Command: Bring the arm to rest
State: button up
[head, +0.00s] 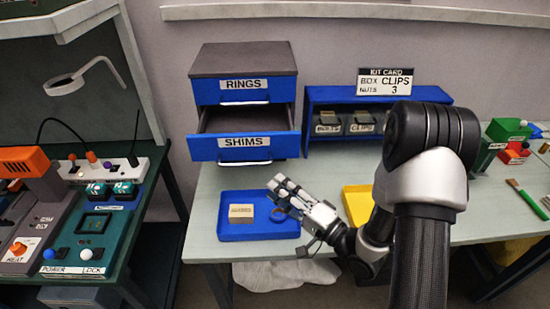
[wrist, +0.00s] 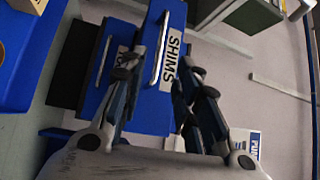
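My arm reaches over the table from the right in the head view, and my gripper (head: 279,188) hangs above the right part of the blue tray (head: 233,233). In the wrist view the two fingers of my gripper (wrist: 160,68) stand apart with nothing between them. Behind them shows the blue SHIMS drawer front (wrist: 170,55), turned on its side. In the head view the SHIMS drawer (head: 200,150) is pulled out and looks empty. The RINGS drawer (head: 210,92) above it is shut.
In the blue tray lie a tan box (head: 241,213) and an orange-brown ring (head: 279,213), close below my gripper. A yellow tray (head: 357,205) lies right of my gripper. A blue shelf (head: 320,97) with bins stands behind. A control bench (head: 130,225) is at left.

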jog(key=w+d+r+n+g+h, duration=0.1)
jog(key=w+d+r+n+h, duration=0.1)
jog(key=w+d+n+h, duration=0.25)
jog(key=s+d+r+g+h, duration=0.2)
jog(key=s+d+r+h, duration=0.2)
jog(key=d+r+h, duration=0.4)
jog(key=s+a+n+g, duration=0.1)
jog(key=s+a+g, duration=0.1)
jog(key=s, duration=1.1)
jog(key=s+a+n+g+h, duration=0.1)
jog(key=s+g, duration=0.3)
jog(key=s, duration=0.8)
jog(key=shift+s+a+r+n, duration=0.4)
jog(key=shift+a+n, duration=0.15)
jog(key=shift+a, duration=0.2)
